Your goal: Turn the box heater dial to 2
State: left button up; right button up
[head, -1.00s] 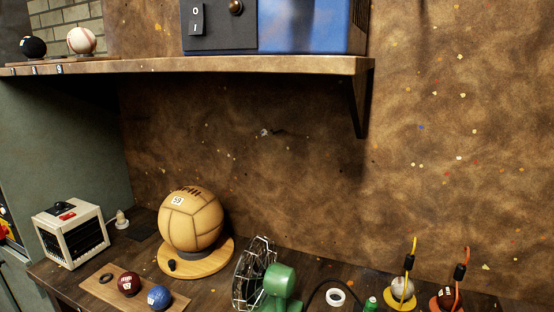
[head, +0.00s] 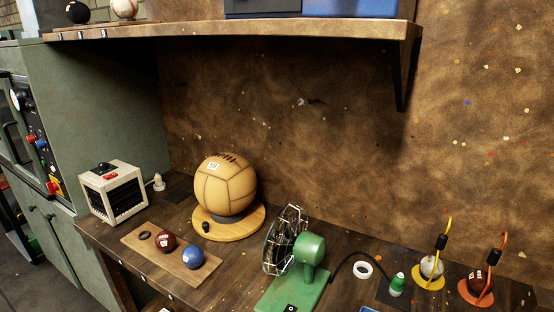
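The box heater (head: 113,191) is a small cream box with a dark grille on its front. It stands at the left end of the wooden workbench, beside the green cabinet. On its top are a dark knob or handle (head: 103,168) and a small red part (head: 111,177). I cannot read any dial numbers or tell the dial's setting at this size. Neither of my grippers is in the head view.
A stitched leather ball (head: 225,184) sits on a round wooden stand. A board (head: 203,269) holds a dark red ball (head: 165,241) and a blue ball (head: 192,257). A green fan (head: 311,254) stands to the right. A shelf (head: 300,29) overhangs the bench; a green cabinet (head: 95,110) is left.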

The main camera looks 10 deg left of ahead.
aim_at(103, 165)
jog(key=u, duration=1.3)
jog(key=i+j, duration=0.35)
jog(key=i, duration=0.15)
jog(key=i+j, duration=0.4)
jog(key=i, duration=0.15)
